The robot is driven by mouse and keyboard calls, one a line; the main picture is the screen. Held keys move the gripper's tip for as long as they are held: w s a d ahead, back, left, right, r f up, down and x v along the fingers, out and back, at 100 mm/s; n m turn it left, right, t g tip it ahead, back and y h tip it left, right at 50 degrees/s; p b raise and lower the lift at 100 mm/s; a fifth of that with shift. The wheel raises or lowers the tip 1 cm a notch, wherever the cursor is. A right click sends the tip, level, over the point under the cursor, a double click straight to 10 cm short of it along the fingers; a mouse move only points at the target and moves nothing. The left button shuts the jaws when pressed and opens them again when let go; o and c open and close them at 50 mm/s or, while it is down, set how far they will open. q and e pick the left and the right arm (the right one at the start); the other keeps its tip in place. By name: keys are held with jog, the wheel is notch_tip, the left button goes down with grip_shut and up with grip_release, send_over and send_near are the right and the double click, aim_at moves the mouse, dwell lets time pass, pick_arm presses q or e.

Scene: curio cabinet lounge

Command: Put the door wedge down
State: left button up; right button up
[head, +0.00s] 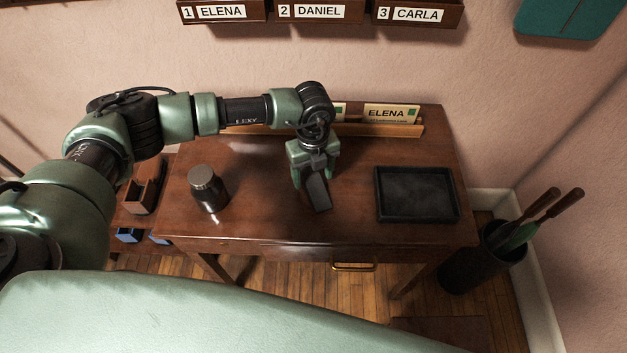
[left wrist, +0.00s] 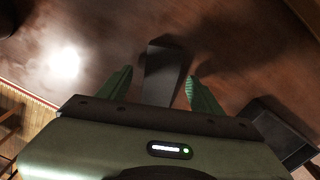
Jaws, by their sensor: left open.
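The door wedge (head: 318,195) is a dark grey block on the brown desk (head: 265,190), near the middle of its front half. Its upper end is partly hidden by my left gripper (head: 313,178), which points down over it. In the left wrist view the wedge (left wrist: 165,68) lies between the two green fingers of my left gripper (left wrist: 160,85). The fingers stand apart, with a visible gap at least on the right side of the wedge. The wedge appears to rest on the desk top. My right gripper is not in view.
A black tray (head: 417,216) lies to the right of the wedge. A dark metal canister (head: 208,188) stands to the left. A wooden rack with an ELENA card (head: 390,113) runs along the back. An umbrella stand (head: 475,265) is on the floor at right.

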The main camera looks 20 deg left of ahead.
pick_arm(q)
jog(key=shift+d+f, duration=0.1)
jog(key=shift+f, duration=0.9)
jog(key=shift+c, duration=0.3)
grip_shut()
jog(key=shift+r, duration=0.1)
